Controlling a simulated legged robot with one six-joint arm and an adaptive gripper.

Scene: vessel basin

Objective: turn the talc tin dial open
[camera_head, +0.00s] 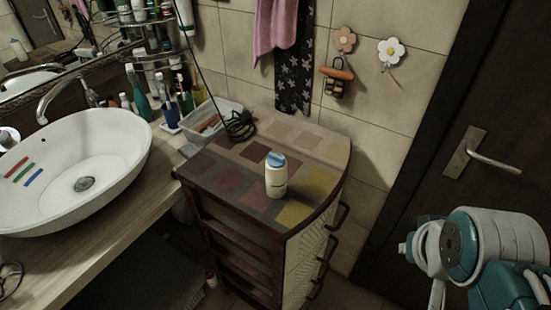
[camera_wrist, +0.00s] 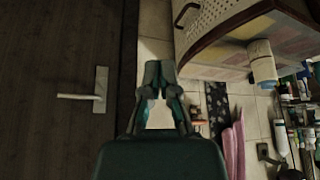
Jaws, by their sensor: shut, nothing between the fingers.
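The talc tin (camera_head: 276,178) is a small cream bottle with a blue cap, its dial (camera_head: 276,159), standing upright on the tiled top of a wooden cabinet. In the head view my arm is at the lower right, and the fingertips are not clearly visible there.
The cabinet (camera_head: 225,182) has handles on its right side. A black cable coil (camera_head: 239,126) and a clear plastic bin (camera_head: 212,122) are behind the tin. A white basin (camera_head: 75,165) is at left. A dark door (camera_head: 455,110) with a lever handle (camera_head: 490,158) is at right.

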